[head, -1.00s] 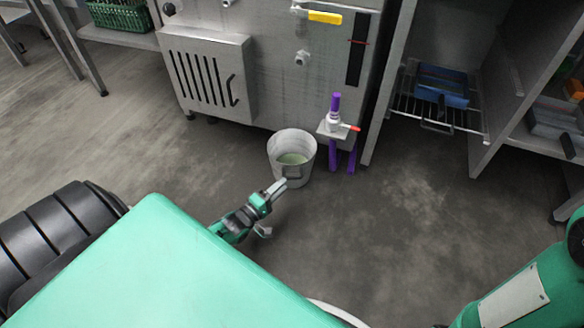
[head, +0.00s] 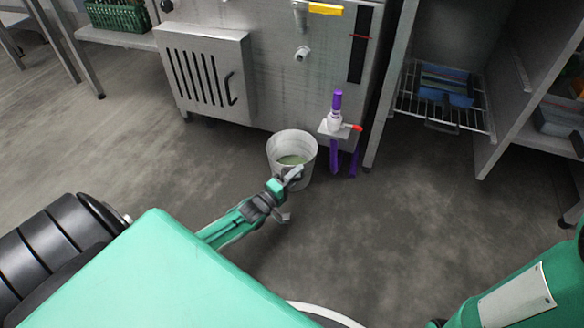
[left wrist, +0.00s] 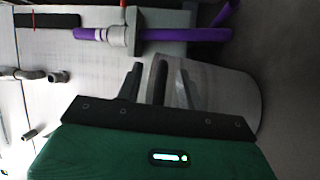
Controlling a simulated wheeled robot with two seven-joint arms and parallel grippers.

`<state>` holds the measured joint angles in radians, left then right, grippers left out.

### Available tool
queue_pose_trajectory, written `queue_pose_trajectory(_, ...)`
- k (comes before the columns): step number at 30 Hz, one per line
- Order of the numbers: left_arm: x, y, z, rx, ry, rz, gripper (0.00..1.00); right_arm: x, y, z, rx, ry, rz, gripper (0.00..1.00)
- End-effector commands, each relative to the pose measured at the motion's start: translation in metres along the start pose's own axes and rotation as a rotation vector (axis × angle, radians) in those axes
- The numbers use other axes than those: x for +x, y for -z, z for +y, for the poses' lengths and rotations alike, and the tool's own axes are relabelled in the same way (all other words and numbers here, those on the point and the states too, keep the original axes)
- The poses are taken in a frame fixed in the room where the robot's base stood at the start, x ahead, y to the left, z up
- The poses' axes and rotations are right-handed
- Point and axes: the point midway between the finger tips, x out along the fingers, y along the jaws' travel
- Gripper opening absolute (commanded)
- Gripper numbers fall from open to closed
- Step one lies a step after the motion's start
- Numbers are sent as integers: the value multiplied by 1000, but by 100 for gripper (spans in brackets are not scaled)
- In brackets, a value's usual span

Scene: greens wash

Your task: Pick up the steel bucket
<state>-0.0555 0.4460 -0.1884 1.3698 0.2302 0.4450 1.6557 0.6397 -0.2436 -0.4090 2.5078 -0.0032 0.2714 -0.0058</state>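The steel bucket (head: 284,145) stands upright on the floor in front of the steel unit, with something pale green inside. A dark piece shows on its near side. In the left wrist view the bucket (left wrist: 228,95) fills the space beyond the fingers, and a dark upright strip (left wrist: 156,80) shows between them. My left gripper (head: 289,194) is open at the bucket's near side, one finger overlapping its wall in the head view. It also shows in the left wrist view (left wrist: 160,88), fingers apart. I cannot tell whether they touch. My right gripper is out of view.
The steel unit (head: 270,90) rises close behind. An open shelf with a wire rack (head: 440,108) stands at the right. The floor (head: 420,220) in front is clear.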

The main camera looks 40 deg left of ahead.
Motion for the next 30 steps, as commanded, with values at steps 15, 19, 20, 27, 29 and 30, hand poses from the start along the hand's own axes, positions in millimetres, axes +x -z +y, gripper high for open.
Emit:
queue_pose_trajectory(15, 0, 0, 0, -1, 0, 0, 0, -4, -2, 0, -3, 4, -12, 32)
queue_pose_trajectory(19, 0, 0, 0, 0, -1, 0, 0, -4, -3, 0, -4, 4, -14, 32)
queue_pose_trajectory(20, 0, 0, 0, 0, -1, 0, 0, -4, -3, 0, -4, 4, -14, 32)
queue_pose_trajectory(27, 0, 0, 0, 0, -2, 0, 0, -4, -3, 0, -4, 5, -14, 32)
queue_pose_trajectory(29, 0, 0, 0, 1, -2, 0, 0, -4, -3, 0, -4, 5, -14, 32)
queue_pose_trajectory(30, 0, 0, 0, 1, -2, 0, 0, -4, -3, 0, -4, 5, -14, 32)
